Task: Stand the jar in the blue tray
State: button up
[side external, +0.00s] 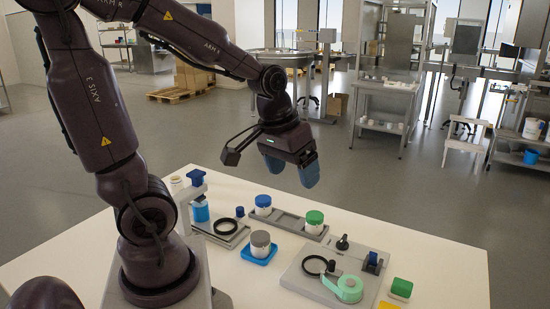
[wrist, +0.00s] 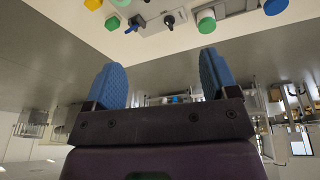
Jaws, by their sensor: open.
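A white jar with a grey lid (side external: 260,239) stands upright in the small blue tray (side external: 247,256) on the white table. Two other white jars, one with a blue lid (side external: 263,202) and one with a green lid (side external: 314,219), stand in a long grey rack (side external: 290,223) behind it. My gripper (side external: 306,174) hangs in the air above and behind the rack, clear of the jars. Its blue fingers are spread with nothing between them, as the wrist view (wrist: 161,75) also shows. The jar in the tray cannot be made out in the wrist view.

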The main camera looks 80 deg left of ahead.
jog(key=s+d+r+m+t, duration=0.2)
jog(key=s+d+r+m, duration=0.3)
jog(key=d, duration=0.3)
jog(key=shift+r+m+h, duration=0.3)
jog(key=shift+r, duration=0.55)
jog(key=shift+a, duration=0.1)
